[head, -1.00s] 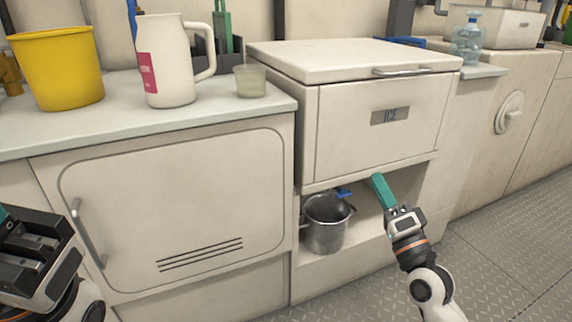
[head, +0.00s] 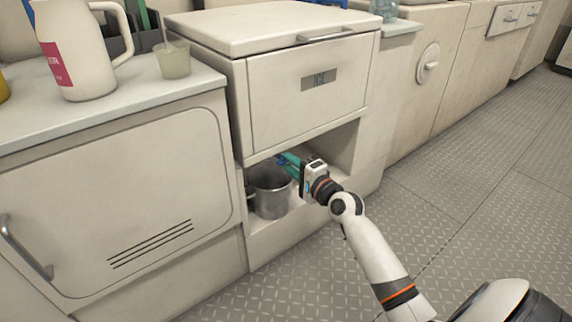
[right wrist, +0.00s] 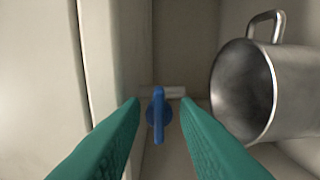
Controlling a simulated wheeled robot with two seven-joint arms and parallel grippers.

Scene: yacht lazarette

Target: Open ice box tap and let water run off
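The white ice box (head: 310,85) has an ICE label, and its lid is shut. Under it is an open recess with a metal pot (head: 269,188). In the right wrist view the blue tap handle (right wrist: 158,115) sits on a pale pipe, between and beyond the two green fingers. My right gripper (head: 285,161) reaches into the recess above the pot's right side; in the right wrist view the fingers (right wrist: 160,110) are apart, one on each side of the handle, with gaps visible. The metal pot (right wrist: 265,90) also shows there at right. No water is visible. My left gripper is out of view.
The recess walls and the box's underside lie close around my right gripper. A counter (head: 110,115) at left holds a white jug (head: 85,50) and a cup (head: 173,62). The patterned floor (head: 450,200) at right is clear.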

